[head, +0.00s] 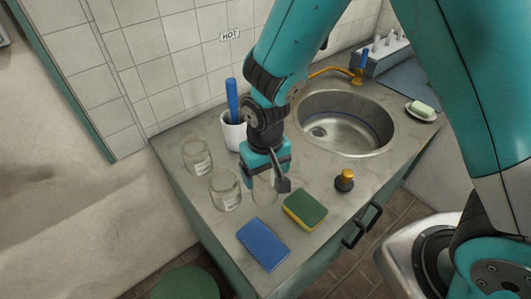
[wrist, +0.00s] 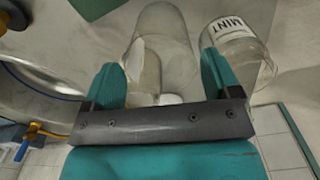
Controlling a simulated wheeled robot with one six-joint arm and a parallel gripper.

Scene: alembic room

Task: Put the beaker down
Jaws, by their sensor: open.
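A clear glass beaker (head: 264,191) stands upright on the grey counter (head: 190,205), just below my gripper (head: 270,178) and partly hidden by it. In the wrist view the beaker (wrist: 165,35) shows between and beyond the two teal fingers of my gripper (wrist: 161,82). The fingers are apart, with a gap to the glass visible. A labelled glass jar (head: 225,190) stands just left of the beaker; a jar with a MINT label also shows at right in the wrist view (wrist: 238,52). Whether the fingers still touch the beaker is hard to tell.
Another glass jar (head: 196,158) and a white pot (head: 233,131) with a blue-handled tool stand behind. The sink (head: 345,122) is right.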

